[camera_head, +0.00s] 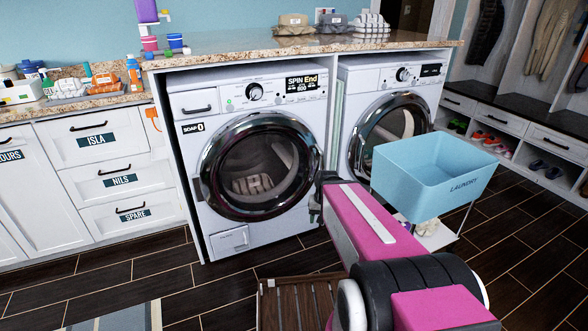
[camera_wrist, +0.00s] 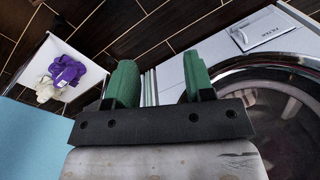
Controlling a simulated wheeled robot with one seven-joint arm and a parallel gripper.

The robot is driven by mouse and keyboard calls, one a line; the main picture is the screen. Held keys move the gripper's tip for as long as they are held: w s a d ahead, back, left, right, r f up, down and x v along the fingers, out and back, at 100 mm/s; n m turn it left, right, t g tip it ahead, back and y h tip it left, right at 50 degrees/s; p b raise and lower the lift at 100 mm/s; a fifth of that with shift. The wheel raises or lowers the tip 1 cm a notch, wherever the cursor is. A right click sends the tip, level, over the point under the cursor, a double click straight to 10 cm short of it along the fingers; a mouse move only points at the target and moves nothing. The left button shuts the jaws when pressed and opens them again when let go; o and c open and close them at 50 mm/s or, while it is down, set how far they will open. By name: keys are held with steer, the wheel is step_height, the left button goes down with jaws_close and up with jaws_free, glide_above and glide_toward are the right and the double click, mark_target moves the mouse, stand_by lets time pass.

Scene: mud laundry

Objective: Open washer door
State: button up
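The left washer (camera_head: 246,130) is a white front-loader under a granite counter, with a display reading "SPIN End". Its round glass door (camera_head: 258,165) with a chrome and dark rim looks shut, and laundry shows behind the glass. A small dark handle piece (camera_head: 198,189) sits at the door's left edge. My gripper (camera_head: 316,203) is in front of the washer's lower right side, partly hidden by my pink arm. In the wrist view my gripper (camera_wrist: 160,82) has two green fingers spread apart with nothing between them. The door rim (camera_wrist: 215,85) shows to their right.
A second front-loader (camera_head: 392,118) stands to the right. A blue laundry basket (camera_head: 425,170) on a stand is close right of my arm; its lower shelf (camera_wrist: 58,75) holds purple and white items. A wooden slatted thing (camera_head: 300,300) lies below.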

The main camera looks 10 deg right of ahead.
steer(key=w+a+f+m+t+y, duration=0.25)
steer(key=w+m+y, duration=0.3)
steer(key=w, duration=0.35)
steer(key=m+t+y, duration=0.2)
steer(key=m+t, duration=1.1)
steer(key=m, duration=1)
glide_toward(323, 166)
steer(key=w, duration=0.2)
steer(key=x, duration=1.1)
steer(key=shift+s+a+f, duration=0.1)
steer(key=shift+a, duration=0.25)
jaws_close()
